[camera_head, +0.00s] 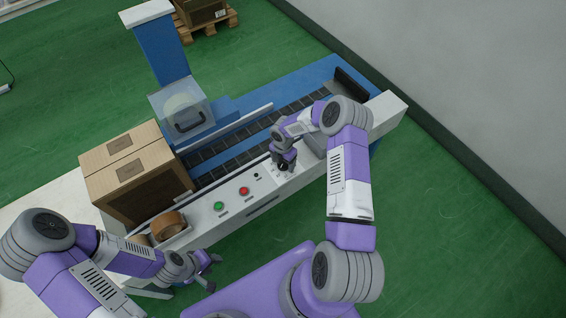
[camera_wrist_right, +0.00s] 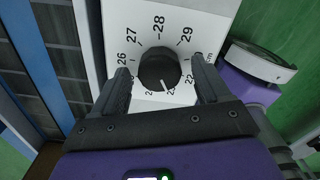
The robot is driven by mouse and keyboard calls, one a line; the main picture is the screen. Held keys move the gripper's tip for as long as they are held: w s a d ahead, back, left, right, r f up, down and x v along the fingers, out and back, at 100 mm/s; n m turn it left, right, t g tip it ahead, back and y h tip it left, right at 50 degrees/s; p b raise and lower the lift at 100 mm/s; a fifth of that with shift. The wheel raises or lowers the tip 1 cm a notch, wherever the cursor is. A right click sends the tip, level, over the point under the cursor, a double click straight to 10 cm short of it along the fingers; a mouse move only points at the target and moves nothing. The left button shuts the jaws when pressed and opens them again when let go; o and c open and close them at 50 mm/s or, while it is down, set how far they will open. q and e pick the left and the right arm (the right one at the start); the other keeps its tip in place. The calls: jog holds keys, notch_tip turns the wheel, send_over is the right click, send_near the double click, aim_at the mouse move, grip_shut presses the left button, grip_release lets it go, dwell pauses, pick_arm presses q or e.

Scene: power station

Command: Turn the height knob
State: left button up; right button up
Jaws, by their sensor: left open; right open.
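The height knob (camera_wrist_right: 159,70) is a round black knob with a white pointer line, on a white panel with a dial numbered from about 22 to 29. In the right wrist view its pointer line is at the lower side of the knob. My right gripper (camera_wrist_right: 164,88) is open, with one finger on each side of the knob; I cannot tell whether they touch it. In the head view the right gripper (camera_head: 284,162) is over the panel and mostly hides the knob. My left gripper (camera_head: 211,272) is open and empty, in front of the machine.
The white panel also has a green button (camera_head: 219,206) and a red button (camera_head: 244,191). A cardboard box (camera_head: 137,172) and a brown tape roll (camera_head: 168,225) are at its left. A blue conveyor machine (camera_head: 300,84) lies behind. Green floor is clear at the right.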

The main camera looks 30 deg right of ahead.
jog(key=shift+f, duration=0.1)
jog(key=c, duration=1)
jog(key=shift+c, duration=0.2)
jog(key=shift+m, duration=0.3)
